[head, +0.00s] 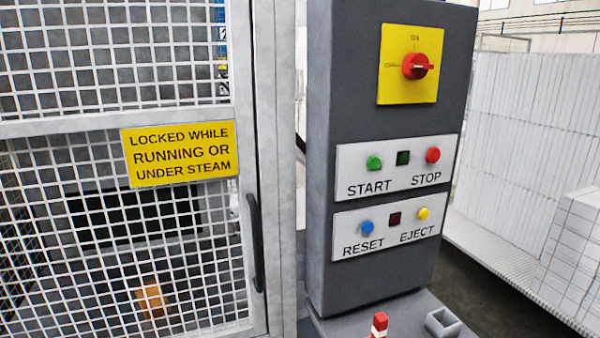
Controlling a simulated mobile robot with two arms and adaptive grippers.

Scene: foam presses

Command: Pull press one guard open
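The press guard (75,127) is a light grey framed mesh door filling the left of the head view. It looks closed against its post (278,200). A yellow sign (181,154) on it reads "LOCKED WHILE RUNNING OR UNDER STEAM". A dark vertical handle (256,243) is on the guard's right edge. Through the mesh I see a dark opening and a small orange thing (151,301) low down. No press number is visible. Neither of my grippers is in view.
Right of the guard stands a dark grey control panel (385,270) with START, STOP, RESET and EJECT buttons and a red rotary switch (416,66) on a yellow plate. A red-and-white object (379,325) and a small grey open holder (442,323) are below. White stacked blocks (535,130) stand at right.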

